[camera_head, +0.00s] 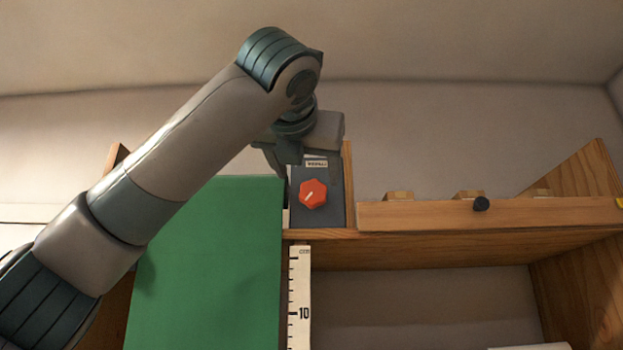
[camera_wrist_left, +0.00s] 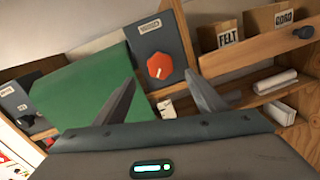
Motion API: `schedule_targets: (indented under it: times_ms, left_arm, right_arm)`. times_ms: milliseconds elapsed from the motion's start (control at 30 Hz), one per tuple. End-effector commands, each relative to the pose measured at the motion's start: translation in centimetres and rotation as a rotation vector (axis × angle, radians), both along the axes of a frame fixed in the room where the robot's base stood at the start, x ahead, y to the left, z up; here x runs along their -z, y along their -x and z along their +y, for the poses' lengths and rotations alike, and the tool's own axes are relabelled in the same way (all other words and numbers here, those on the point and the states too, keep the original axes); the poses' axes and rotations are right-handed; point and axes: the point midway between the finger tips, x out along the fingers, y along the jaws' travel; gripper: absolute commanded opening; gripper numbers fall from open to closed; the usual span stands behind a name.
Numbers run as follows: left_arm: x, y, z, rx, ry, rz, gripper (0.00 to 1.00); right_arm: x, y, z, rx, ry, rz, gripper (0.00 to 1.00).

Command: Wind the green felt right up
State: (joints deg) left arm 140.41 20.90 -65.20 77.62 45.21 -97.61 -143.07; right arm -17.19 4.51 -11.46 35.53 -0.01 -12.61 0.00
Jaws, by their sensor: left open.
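The green felt (camera_head: 205,265) hangs as a broad flat sheet at the lower left of the head view. It also shows in the left wrist view (camera_wrist_left: 85,92). Beside its upper right edge is a dark grey panel with a red faceted knob (camera_head: 313,194) that has a white pointer mark. The knob is clear in the left wrist view (camera_wrist_left: 160,66), close to the line between my fingertips. My left gripper (camera_head: 310,176) is open and empty by the panel, its fingers apart on either side of the knob's line. I see no contact with the knob. My right gripper is not in view.
A white scale (camera_head: 299,300) marked 10 stands right of the felt. The wrist view shows boxes labelled FELT (camera_wrist_left: 228,37) and CORD (camera_wrist_left: 283,18), and a second dark panel (camera_wrist_left: 18,101) at left.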

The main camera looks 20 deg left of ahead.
Motion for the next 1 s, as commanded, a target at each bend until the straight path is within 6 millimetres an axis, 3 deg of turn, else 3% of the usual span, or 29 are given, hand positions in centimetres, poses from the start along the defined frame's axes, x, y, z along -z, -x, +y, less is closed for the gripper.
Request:
schedule_targets:
  times_ms: [300,500,933,1000]
  left_arm:
    - [-0.3,-5.5,1.1,-0.001,0.000,0.003,0.64]
    - [-0.1,-7.4,1.5,0.000,0.000,0.002,0.64]
    - [0.0,-8.0,1.6,0.000,0.000,0.001,0.64]
    - [0.0,-8.0,1.6,0.000,0.000,0.001,0.48]
  right_arm:
    - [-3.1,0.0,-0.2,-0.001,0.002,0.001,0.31]
    - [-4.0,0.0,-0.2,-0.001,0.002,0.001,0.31]
    - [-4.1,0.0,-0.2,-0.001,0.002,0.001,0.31]
    - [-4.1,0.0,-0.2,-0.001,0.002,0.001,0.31]
